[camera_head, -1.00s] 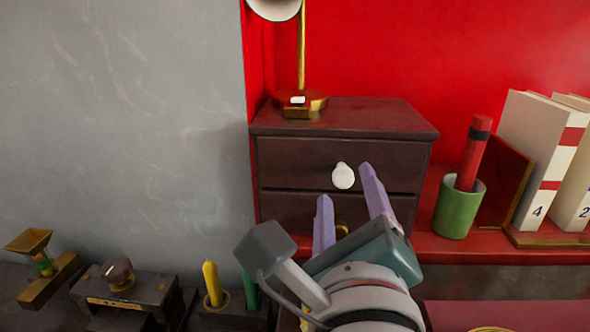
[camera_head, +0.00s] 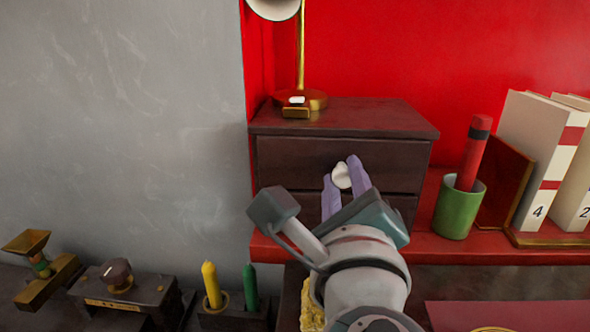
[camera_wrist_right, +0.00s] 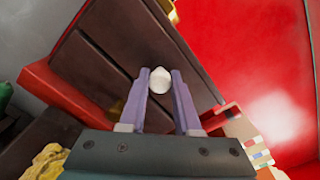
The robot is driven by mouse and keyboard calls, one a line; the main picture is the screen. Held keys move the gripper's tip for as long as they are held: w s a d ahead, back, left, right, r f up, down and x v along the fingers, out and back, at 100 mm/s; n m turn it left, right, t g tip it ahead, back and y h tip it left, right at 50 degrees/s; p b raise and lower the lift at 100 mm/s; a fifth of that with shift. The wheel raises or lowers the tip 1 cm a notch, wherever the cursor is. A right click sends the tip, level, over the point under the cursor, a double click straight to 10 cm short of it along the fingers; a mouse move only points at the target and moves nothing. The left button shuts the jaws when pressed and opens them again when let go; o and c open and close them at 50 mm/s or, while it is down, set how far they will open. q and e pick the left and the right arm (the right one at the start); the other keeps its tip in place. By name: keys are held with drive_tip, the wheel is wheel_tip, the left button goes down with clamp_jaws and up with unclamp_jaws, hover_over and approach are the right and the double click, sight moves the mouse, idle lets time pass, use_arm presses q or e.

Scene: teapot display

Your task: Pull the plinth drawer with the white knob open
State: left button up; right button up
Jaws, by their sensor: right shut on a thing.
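The dark brown plinth (camera_head: 285,116) has two drawers, one above the other. The upper drawer (camera_head: 290,158) carries the white knob (camera_head: 341,175) and looks flush with the front. My right gripper (camera_head: 344,178) has its purple fingers on either side of the white knob and is shut on it. In the right wrist view the white knob (camera_wrist_right: 160,79) sits between the fingertips. The lower drawer (camera_head: 290,205) is partly hidden behind my right gripper, and its knob is hidden. My left gripper is not in view.
A brass lamp (camera_head: 300,100) stands on the plinth. To the right on the red shelf (camera_head: 480,250) are a green cup (camera_head: 459,208) with a red marker and white books (camera_head: 540,150). Below left are candles (camera_head: 211,285) and a dark box (camera_head: 125,290).

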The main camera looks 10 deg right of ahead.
clamp_jaws()
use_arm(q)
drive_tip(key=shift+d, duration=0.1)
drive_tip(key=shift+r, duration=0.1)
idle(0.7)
